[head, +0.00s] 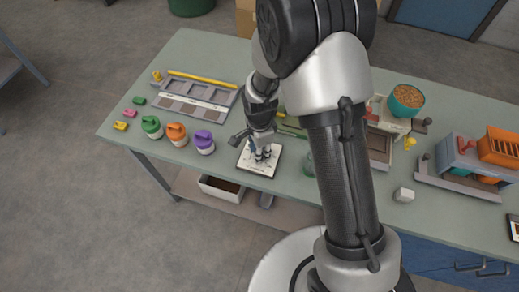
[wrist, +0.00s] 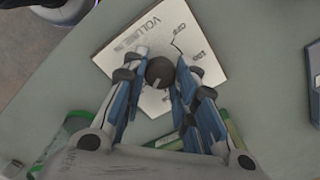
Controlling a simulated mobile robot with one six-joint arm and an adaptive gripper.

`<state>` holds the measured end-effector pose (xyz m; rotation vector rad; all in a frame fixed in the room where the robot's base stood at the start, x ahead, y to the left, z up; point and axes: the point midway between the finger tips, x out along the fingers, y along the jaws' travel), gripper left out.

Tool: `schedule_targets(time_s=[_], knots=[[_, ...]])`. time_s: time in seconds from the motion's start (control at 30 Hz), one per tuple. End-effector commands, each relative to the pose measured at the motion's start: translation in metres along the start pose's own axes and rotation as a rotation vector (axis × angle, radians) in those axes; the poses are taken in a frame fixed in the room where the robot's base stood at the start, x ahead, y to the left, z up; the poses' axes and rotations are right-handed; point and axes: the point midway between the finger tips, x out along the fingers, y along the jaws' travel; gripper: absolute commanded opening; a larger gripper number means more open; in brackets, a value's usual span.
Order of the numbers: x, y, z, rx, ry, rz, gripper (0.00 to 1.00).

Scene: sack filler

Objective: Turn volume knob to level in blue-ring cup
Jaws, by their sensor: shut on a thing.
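A white square card (wrist: 130,40) with the printed word VOLUME and the marks OFF and 100 lies on the table; it also shows in the head view (head: 247,166). A dark round knob (wrist: 160,71) with a pale pointer mark toward its lower left stands on the card. My gripper (wrist: 161,66) is shut on the knob, one blue-grey finger on each side. In the head view my gripper (head: 262,152) points down over the card and hides the knob. I cannot make out a blue-ring cup; a clear glass (head: 309,164) stands right of the card, partly behind my arm.
Green (head: 151,127), orange (head: 177,134) and purple (head: 203,142) lidded pots stand left of the card. A grey sectioned tray (head: 197,96) lies behind them. A teal bowl of grain (head: 406,99) and an orange crate (head: 499,147) stand at right.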

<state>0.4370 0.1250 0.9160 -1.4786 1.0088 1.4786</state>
Motion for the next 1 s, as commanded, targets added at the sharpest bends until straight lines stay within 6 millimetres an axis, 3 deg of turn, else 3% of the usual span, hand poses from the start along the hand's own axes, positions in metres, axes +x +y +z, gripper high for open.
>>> schedule_targets(time_s=[0.3, 0.83, 0.87, 1.0], knots=[[0.0002, 0.0002, 0.0001, 0.122, 0.0, 0.001, 0.03], [0.0002, 0.0003, 0.0001, 0.146, 0.0, 0.001, 0.03], [0.0002, 0.0003, 0.0001, 0.146, 0.0, 0.001, 0.27], [0.0002, 0.0002, 0.0001, 0.146, 0.0, 0.001, 0.36]])
